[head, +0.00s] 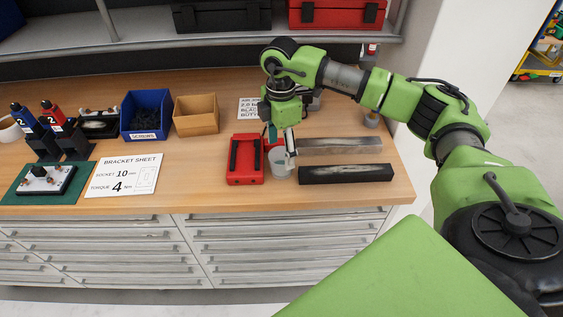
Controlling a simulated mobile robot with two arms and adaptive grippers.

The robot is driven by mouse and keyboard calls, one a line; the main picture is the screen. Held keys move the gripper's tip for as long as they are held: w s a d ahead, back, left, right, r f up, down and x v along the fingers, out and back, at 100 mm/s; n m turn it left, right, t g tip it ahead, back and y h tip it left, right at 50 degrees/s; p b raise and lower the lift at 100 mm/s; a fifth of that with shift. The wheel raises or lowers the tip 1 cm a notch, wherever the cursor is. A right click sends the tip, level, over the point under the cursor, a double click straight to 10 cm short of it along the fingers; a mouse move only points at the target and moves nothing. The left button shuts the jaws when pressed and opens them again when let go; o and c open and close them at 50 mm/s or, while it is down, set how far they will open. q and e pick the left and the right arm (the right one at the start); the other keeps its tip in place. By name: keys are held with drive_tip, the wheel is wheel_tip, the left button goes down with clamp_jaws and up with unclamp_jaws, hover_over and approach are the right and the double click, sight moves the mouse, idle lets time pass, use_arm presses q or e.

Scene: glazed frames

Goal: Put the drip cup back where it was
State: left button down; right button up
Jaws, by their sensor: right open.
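The drip cup, a small pale grey cup (281,165), stands upright on the wooden bench, just right of a red block with black bars (237,176). My right gripper (282,146) points down at the cup from behind and above, with its jaws open. One pale finger overlaps the cup's rim in the picture. I cannot tell whether it touches the cup or is inside it. My left gripper is out of view.
Two long bars, one grey (340,145) and one black (345,174), lie right of the cup. A blue bin (146,125), a cardboard bin (196,127) and a bracket sheet (124,176) are further left. Bare bench lies between the sheet and the red block.

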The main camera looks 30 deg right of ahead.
sight(281, 161)
drive_tip(key=shift+s+f+p, duration=0.15)
drive_tip(key=shift+f+p, duration=0.3)
drive_tip(key=shift+f, duration=0.15)
wheel_tip(281, 161, down, 4)
drive_tip(key=shift+r+p, duration=0.25)
drive_tip(key=shift+p, duration=0.55)
drive_tip(key=shift+f, duration=0.4)
drive_tip(key=c, duration=1.3)
drive_tip(key=shift+r, duration=0.15)
